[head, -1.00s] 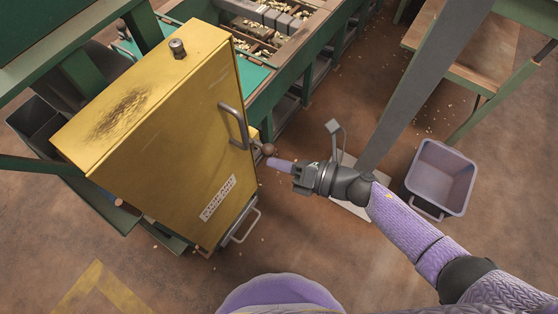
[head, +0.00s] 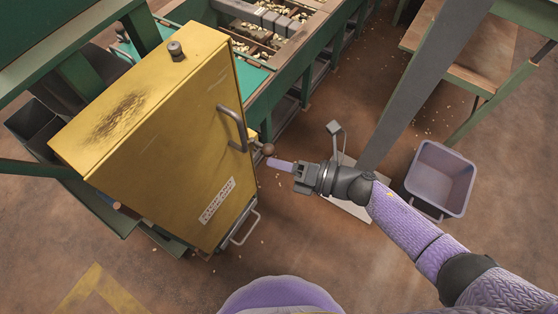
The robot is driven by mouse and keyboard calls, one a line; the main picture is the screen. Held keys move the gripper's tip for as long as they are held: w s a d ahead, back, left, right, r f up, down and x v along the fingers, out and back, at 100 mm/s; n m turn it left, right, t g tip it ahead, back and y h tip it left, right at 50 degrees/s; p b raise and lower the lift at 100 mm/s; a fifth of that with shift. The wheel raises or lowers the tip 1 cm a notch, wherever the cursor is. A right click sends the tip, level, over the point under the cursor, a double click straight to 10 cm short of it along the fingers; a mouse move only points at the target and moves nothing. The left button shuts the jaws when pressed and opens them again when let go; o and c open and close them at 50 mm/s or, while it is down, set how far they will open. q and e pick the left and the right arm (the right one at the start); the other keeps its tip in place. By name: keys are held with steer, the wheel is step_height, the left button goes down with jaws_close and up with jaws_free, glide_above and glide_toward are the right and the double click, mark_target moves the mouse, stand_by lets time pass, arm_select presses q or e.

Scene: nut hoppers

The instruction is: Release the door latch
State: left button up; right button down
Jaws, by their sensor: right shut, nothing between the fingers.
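A yellow cabinet (head: 165,150) stands at the left, with its door shut as far as I can see. The door has a dark bar handle (head: 233,128). Beside the door's right edge is a latch with a brown ball knob (head: 267,149). My right gripper (head: 274,161) is shut and empty. Its lilac fingertips are at the knob's lower right, close to it; I cannot tell whether they touch. My left gripper is not in view.
A green bench (head: 285,75) with trays of nuts stands behind the cabinet. A lilac-grey bin (head: 441,178) is on the floor at the right. A metal loop handle (head: 245,227) sticks out low beside the cabinet. Open floor lies below my right arm.

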steer(key=shift+m, duration=0.3)
steer(key=shift+w+d+r, duration=0.15)
stand_by(2.3)
